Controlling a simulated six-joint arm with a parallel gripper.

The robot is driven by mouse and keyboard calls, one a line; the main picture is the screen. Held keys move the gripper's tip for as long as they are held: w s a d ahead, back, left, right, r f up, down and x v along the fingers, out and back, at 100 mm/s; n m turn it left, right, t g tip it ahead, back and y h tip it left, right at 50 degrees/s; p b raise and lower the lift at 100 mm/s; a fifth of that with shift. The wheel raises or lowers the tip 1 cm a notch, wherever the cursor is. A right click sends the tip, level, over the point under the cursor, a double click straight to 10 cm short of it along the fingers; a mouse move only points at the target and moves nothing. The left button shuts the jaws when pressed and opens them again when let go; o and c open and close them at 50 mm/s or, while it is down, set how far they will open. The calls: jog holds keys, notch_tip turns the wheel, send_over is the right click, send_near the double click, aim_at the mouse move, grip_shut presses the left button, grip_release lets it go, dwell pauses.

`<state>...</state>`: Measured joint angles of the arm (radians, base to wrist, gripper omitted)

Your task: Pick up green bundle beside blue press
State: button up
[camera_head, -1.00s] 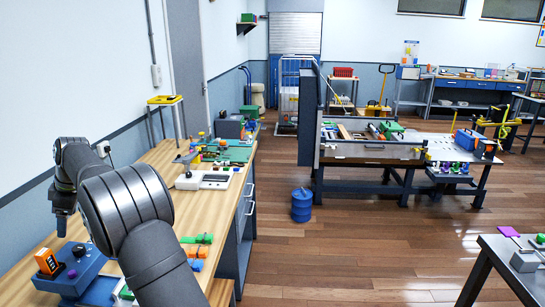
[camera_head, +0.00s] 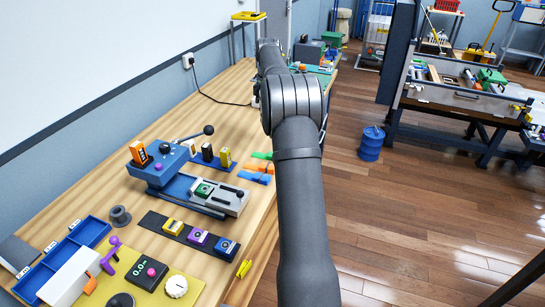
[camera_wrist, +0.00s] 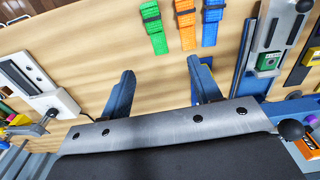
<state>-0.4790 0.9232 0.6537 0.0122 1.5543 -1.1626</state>
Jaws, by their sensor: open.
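The green bundle (camera_head: 262,155) lies on the wooden bench beside the blue press (camera_head: 168,166), to its right, partly hidden by my arm in the head view. It is a strap-like bundle and also shows at the top of the wrist view (camera_wrist: 154,28). An orange bundle (camera_wrist: 186,24) and a blue bundle (camera_wrist: 212,24) lie next to it in a row. In the wrist view my gripper (camera_wrist: 162,68) is open and empty, with its two fingers apart below the bundles in the picture. In the head view my arm hides the gripper.
A grey slide with a green block (camera_head: 203,190) stands by the press. A dark strip with several coloured blocks (camera_head: 197,236) and a blue tray (camera_head: 62,258) lie nearer. A white device (camera_wrist: 52,102) is at the wrist view's left. Bare wood surrounds the bundles.

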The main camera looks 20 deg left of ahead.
jog(key=f, duration=0.3)
jog(key=d+f, duration=0.1)
jog(key=f, duration=0.7)
jog(key=shift+w+d+f, duration=0.15)
jog(key=shift+w+d, duration=0.05)
jog(key=shift+w, duration=0.15)
jog(key=shift+w+a+f, duration=0.1)
jog(key=shift+w+f, duration=0.05)
jog(key=shift+f, duration=1.45)
jog(key=shift+w+f, duration=0.1)
jog(key=shift+f, duration=1.45)
jog(key=c, duration=1.1)
